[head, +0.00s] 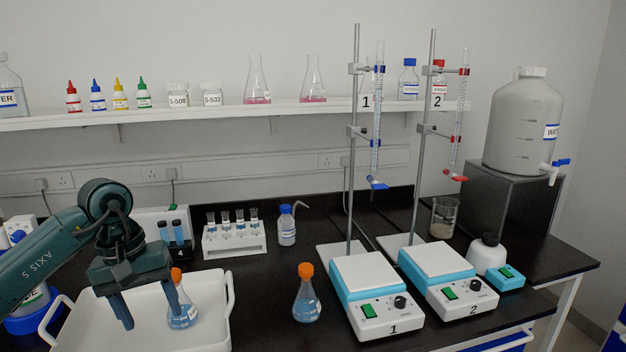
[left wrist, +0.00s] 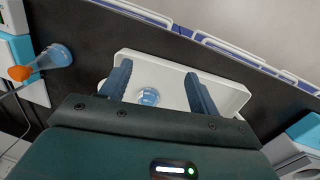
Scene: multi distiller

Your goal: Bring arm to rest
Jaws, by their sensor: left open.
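My left gripper (head: 150,312) is open over a white tray (head: 222,305) with handles at the front left. A flask with blue liquid and an orange stopper (head: 184,316) stands in the tray, partly hidden behind one finger in the head view. In the left wrist view, my left gripper (left wrist: 157,82) has its fingers well apart. The flask (left wrist: 149,96) shows between them, with gaps on both sides and its upper part hidden by the gripper body. The tray (left wrist: 165,68) lies beyond the fingertips. My right gripper is in neither view.
A second orange-stoppered flask (head: 307,300) stands right of the tray; stirrer one (head: 370,290) and stirrer two (head: 445,278) with burette stands are farther right. A vial rack (head: 235,240) and wash bottle (head: 287,228) stand behind. A shelf (head: 210,112) runs above.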

